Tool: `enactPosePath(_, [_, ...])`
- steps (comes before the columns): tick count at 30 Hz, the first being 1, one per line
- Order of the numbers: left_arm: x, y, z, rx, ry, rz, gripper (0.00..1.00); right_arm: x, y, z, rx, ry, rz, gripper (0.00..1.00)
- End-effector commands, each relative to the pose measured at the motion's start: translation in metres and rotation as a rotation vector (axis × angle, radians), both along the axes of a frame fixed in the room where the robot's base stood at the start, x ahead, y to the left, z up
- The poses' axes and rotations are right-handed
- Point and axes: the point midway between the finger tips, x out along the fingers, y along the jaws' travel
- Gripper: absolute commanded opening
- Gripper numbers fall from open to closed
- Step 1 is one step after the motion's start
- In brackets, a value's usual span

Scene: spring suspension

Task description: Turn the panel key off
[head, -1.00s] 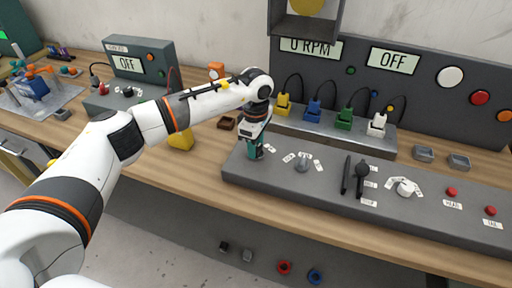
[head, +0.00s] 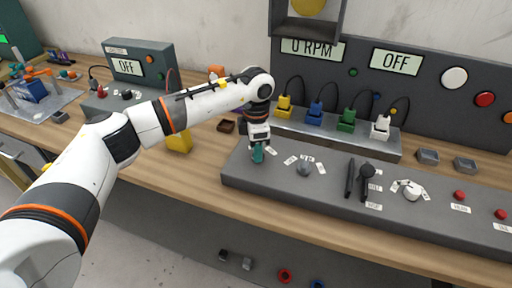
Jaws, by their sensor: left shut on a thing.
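My left gripper (head: 257,153) points down at the left end of the grey control panel (head: 235,177). Its teal fingers are shut on the panel key, which the fingers hide. A small white label (head: 272,151) lies just right of the fingers. The display (head: 396,62) on the back panel reads OFF, and the display (head: 312,47) left of it reads 0 RPM. My right gripper is not in view.
Right of the gripper the panel carries a grey knob (head: 304,168), a black lever (head: 366,172), a white knob (head: 411,190) and red buttons (head: 459,196). Behind stand yellow, blue, green and white plugs (head: 346,119) with cables. A yellow block (head: 179,140) sits left on the bench.

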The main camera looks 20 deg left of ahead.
Motion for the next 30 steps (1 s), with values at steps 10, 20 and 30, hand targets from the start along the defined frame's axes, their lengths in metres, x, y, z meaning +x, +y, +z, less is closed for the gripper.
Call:
enactPosePath(10, [0.001,0.001,0.002,0.000,-0.004,0.013,0.19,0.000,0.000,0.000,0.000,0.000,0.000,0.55])
enactPosePath(20, [0.001,0.000,0.001,0.000,-0.002,0.011,0.64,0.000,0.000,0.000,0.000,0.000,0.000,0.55])
enactPosePath(30, [0.001,0.000,0.015,-0.002,-0.005,0.010,0.64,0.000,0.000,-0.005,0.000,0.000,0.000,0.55])
